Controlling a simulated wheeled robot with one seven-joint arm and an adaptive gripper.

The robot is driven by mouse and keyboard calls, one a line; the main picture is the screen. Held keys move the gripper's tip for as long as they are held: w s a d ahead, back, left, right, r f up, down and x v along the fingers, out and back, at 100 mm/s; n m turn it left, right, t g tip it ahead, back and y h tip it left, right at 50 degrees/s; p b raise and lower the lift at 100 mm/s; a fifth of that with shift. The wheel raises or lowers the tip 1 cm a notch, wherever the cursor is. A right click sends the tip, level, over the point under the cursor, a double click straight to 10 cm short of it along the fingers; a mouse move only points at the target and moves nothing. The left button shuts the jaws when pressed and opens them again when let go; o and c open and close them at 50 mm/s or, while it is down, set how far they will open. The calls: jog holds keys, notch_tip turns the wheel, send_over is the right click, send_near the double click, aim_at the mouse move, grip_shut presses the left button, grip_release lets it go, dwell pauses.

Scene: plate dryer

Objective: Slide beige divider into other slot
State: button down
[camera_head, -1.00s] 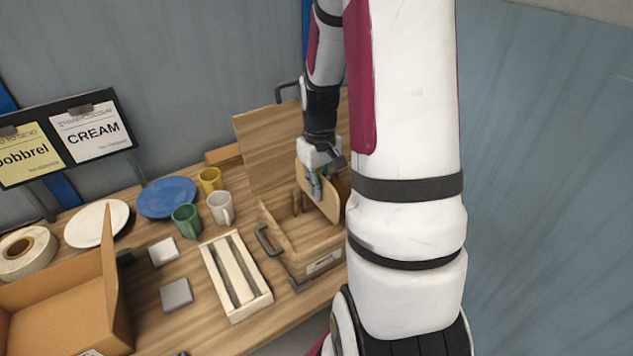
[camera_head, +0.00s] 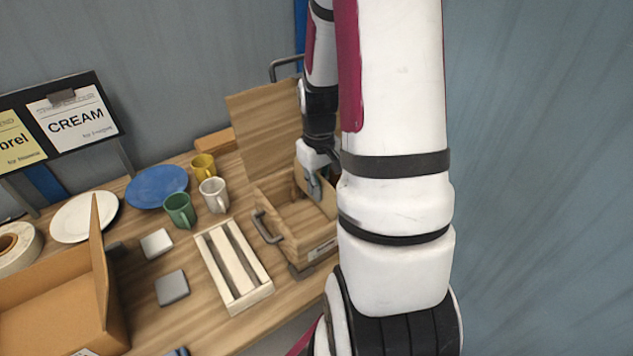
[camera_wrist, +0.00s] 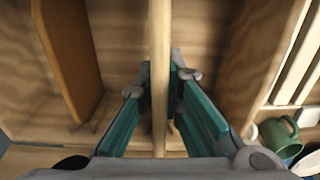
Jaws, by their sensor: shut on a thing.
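The wooden box (camera_head: 322,247) stands on the table with its lid (camera_head: 262,130) raised at the back. My gripper (camera_head: 314,184) is over the box's right part, partly hidden by my arm. It is shut on the beige divider (camera_head: 328,205), which is upright and partly inside the box. In the wrist view, the divider (camera_wrist: 159,40) runs as a pale edge between my two fingertips (camera_wrist: 160,82). A browner divider (camera_wrist: 72,50) stands in the box to its left, apart from it. The slots and the divider's lower edge are hidden.
A pale slatted tray (camera_head: 234,268) lies left of the box. Green (camera_head: 179,210), white (camera_head: 213,195) and yellow (camera_head: 204,167) mugs, a blue plate (camera_head: 157,187) and a white plate (camera_head: 83,217) stand further left. An open cardboard box (camera_head: 50,300) is at front left.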

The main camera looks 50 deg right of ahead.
aim_at(318, 205)
jog(key=shift+f+b, duration=1.05)
jog(key=shift+f, duration=2.05)
jog(key=c, duration=1.7)
grip_release()
jog(key=shift+o, duration=0.2)
notch_tip(318, 205, up, 12)
